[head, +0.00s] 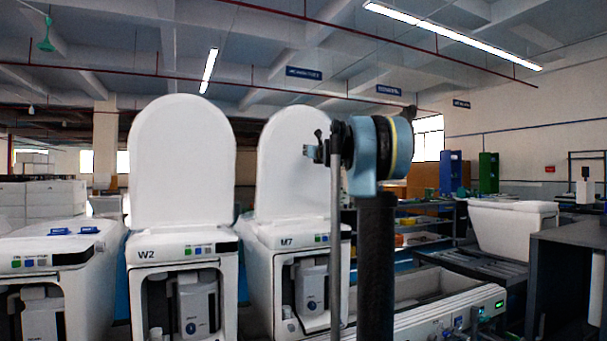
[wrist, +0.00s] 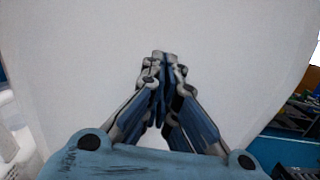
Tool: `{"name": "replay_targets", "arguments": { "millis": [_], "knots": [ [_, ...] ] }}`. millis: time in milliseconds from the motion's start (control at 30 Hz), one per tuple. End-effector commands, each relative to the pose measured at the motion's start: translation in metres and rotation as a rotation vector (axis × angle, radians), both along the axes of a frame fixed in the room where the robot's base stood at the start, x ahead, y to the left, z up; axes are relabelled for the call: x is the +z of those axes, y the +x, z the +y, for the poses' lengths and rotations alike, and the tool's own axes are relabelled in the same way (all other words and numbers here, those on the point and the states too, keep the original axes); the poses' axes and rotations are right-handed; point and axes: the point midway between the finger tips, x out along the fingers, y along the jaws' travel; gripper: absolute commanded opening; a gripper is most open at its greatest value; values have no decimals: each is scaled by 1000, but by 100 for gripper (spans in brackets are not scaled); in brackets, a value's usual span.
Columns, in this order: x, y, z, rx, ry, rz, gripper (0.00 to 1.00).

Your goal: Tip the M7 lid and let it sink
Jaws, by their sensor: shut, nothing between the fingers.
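The M7 lid (head: 292,160) stands upright, a white panel rising from the white toilet body labelled M7 (head: 287,243) in the head view. My gripper (head: 309,152) is at the right part of this lid in the head view, with my arm hiding the lid's right edge. In the wrist view the pale lid surface (wrist: 90,60) fills most of the picture behind my gripper (wrist: 164,58). The fingers are closed together and hold nothing. I cannot tell whether the fingertips touch the lid.
The W2 unit (head: 160,255) stands left of M7 with its own lid (head: 183,160) upright. Another unit (head: 60,250) is at the far left. A long trough with a control panel (head: 478,313) lies at lower right. A white tank (head: 512,228) stands on a conveyor behind it.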

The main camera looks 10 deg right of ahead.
Motion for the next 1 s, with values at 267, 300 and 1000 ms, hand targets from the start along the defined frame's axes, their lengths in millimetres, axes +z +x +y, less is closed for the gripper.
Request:
{"name": "replay_targets", "arguments": {
  "millis": [267,300,1000],
  "knots": [
    [2,11,4,1,1,0,0],
    [2,12,4,1,1,0,0],
    [6,39,13,0,0,0,0]
  ]
}}
